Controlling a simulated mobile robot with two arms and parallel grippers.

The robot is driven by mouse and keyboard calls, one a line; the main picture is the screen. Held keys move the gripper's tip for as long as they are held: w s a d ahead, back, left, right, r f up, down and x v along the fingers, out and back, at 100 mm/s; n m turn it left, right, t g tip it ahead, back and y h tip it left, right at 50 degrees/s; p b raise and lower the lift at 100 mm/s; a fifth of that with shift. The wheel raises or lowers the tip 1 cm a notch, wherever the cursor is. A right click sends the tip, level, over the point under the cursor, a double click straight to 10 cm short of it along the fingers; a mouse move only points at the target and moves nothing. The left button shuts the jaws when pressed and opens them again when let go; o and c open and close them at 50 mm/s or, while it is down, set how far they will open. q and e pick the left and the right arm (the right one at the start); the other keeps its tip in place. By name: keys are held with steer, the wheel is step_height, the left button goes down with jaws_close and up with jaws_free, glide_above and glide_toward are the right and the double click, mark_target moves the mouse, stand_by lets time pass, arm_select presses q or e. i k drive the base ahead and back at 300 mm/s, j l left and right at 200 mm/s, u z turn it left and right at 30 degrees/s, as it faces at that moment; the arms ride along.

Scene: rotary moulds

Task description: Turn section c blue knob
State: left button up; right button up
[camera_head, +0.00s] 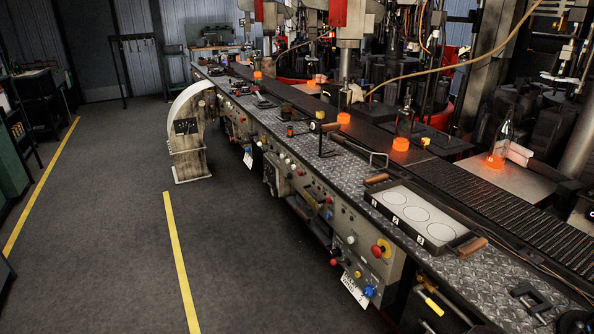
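A blue knob (369,291) sits low on the nearest control panel (350,240) of the long machine bench, right beside a hanging white tag (354,288). The tag's writing is too small to read, so I cannot tell which section is c. Another small blue knob (327,214) shows on the panel farther along. Neither of my grippers can be made out in this view, and nothing touches the knobs.
A red knob (379,250) is above the near blue knob. On the bench top lies a tray (460,243) with three white discs. Glowing orange glass pieces (401,144) stand along the conveyor (480,195). The floor (255,255) left of the bench is clear, with yellow lines.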

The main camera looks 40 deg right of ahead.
mark_target(369, 291)
steer(key=i+j+z, duration=0.1)
steer(key=i+z, duration=0.25)
steer(key=z, duration=0.15)
steer(key=i+j+z, duration=0.2)
steer(key=i+z, duration=0.25)
steer(key=i+j+z, duration=0.25)
steer(key=z, duration=0.25)
